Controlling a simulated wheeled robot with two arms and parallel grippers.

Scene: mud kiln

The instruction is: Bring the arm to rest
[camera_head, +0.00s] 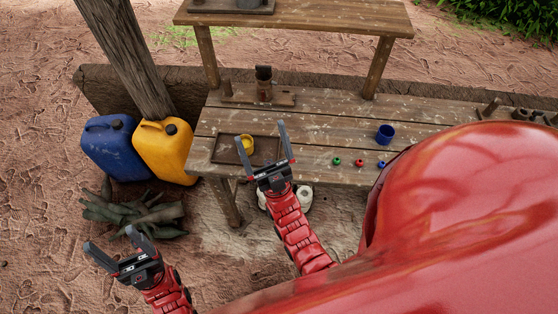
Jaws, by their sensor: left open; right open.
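My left gripper (121,247) is open and empty at the lower left, above the bare ground. My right gripper (262,146) is open over the front edge of the wooden table (328,128), with its fingers pointing up in the picture. Nothing shows between its fingers. A yellow cup (246,143) stands on a dark tray (222,152) just left of and behind the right gripper. My red body covers the lower right of the view and hides part of the table.
A blue cup (385,134) and small green (337,161), red (360,163) and blue (381,164) items sit on the table. Blue (112,150) and yellow (166,150) jerrycans stand by a wooden post (128,55).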

